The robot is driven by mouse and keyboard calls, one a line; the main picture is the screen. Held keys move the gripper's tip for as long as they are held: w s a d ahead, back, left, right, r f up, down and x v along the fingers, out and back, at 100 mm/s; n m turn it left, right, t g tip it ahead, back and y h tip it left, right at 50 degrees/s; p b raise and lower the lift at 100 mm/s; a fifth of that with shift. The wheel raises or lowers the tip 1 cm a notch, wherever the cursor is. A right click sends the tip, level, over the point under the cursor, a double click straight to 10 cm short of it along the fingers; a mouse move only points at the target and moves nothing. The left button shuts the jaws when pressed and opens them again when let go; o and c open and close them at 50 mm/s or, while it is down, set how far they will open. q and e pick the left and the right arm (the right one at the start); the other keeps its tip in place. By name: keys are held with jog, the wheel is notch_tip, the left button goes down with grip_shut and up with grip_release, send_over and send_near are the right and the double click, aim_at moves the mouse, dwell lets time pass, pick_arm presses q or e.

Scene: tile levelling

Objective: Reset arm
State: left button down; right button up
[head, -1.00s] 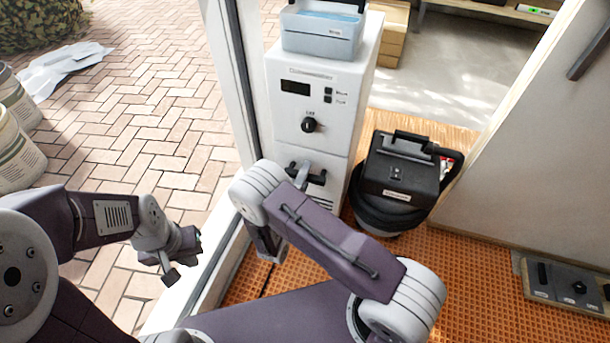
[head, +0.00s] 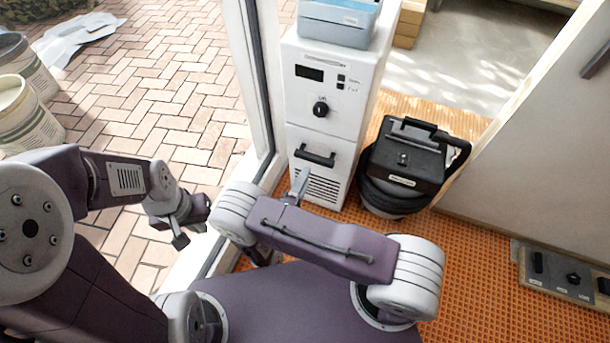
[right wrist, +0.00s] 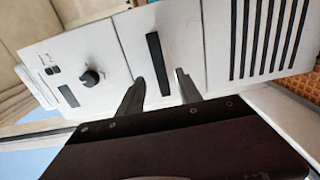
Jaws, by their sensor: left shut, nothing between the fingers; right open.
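My right gripper (right wrist: 158,90) is open in the right wrist view. Its two fingers point at a white cabinet (right wrist: 112,48), either side of the line of the cabinet's black bar handle (right wrist: 158,63). Nothing is held, and the fingers look apart from the handle. In the head view my right arm link hides most of this gripper; a grey finger (head: 298,186) shows just below the handle (head: 315,156). My left gripper (head: 186,226) is shut and empty at the left, over the brick paving beside the door frame.
The white cabinet (head: 322,110) has a knob and display, with a blue-grey box (head: 338,22) on top. A black vacuum (head: 405,165) stands right of it on the orange mat (head: 470,240). Buckets (head: 28,125) stand far left. A switch board (head: 565,275) lies at right.

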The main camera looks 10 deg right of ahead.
jog(key=s+d+r+m+g+h+p, duration=0.2)
jog(key=s+d+r+m+g+h, duration=0.25)
jog(key=d+g, duration=0.45)
jog(key=s+d+r+m+g+y+p, duration=0.1)
jog(key=s+d+r+m+g+y, duration=0.1)
jog(key=s+g+y, duration=0.3)
jog(key=s+d+r+m+g+y+p, duration=0.1)
jog(key=s+d+r+m+g+y, duration=0.1)
jog(key=s+g, duration=0.3)
jog(key=w+a+r+m+t+y+p, duration=0.25)
jog(key=a+r+t+y, duration=0.25)
jog(key=r+y, duration=0.35)
notch_tip(320, 180, up, 36)
jog(key=p, duration=3.7)
jog(key=shift+s+h, duration=0.4)
